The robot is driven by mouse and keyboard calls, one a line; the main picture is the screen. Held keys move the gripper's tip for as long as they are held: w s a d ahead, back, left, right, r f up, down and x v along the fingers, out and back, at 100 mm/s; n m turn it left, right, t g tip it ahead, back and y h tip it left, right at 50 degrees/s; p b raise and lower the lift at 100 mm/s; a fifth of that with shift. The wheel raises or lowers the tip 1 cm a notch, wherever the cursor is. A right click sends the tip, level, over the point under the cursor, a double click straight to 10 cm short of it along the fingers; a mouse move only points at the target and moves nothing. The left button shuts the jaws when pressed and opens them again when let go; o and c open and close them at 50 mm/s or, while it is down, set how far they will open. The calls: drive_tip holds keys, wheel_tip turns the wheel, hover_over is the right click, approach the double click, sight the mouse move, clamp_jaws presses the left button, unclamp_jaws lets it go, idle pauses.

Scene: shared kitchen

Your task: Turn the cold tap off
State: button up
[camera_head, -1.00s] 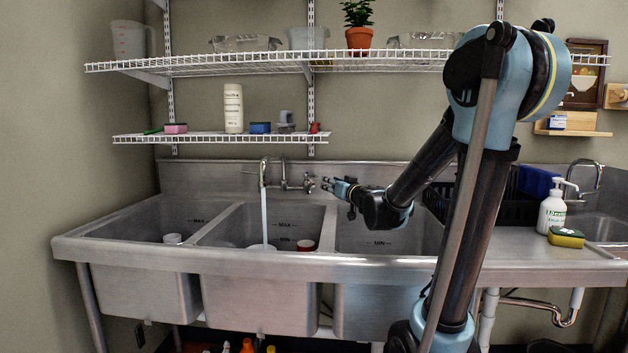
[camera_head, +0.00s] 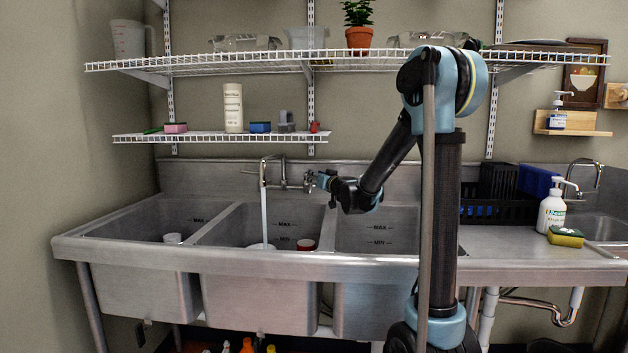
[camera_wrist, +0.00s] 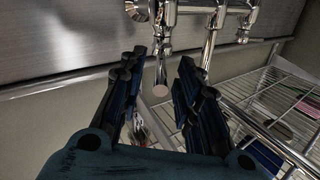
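The chrome tap (camera_head: 264,168) is mounted on the backsplash above the middle basin. A stream of water (camera_head: 264,215) runs from its spout into that basin. One handle (camera_head: 308,181) is on the tap's right side and another (camera_head: 249,172) on its left. My gripper (camera_head: 319,180) is at the right-hand handle and partly hides it. In the wrist view, my gripper's fingers (camera_wrist: 162,60) are apart, with a chrome lever (camera_wrist: 160,88) in the gap between them. Whether either finger touches the lever cannot be told. No hot or cold marking is visible.
A wire shelf (camera_head: 220,138) with a bottle (camera_head: 233,108) and sponges hangs above the tap on the left. The middle basin holds a red-rimmed item (camera_head: 306,245). A black rack (camera_head: 492,205) and a soap bottle (camera_head: 552,212) stand on the right counter.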

drive_tip(key=shift+x, duration=1.25)
clamp_jaws()
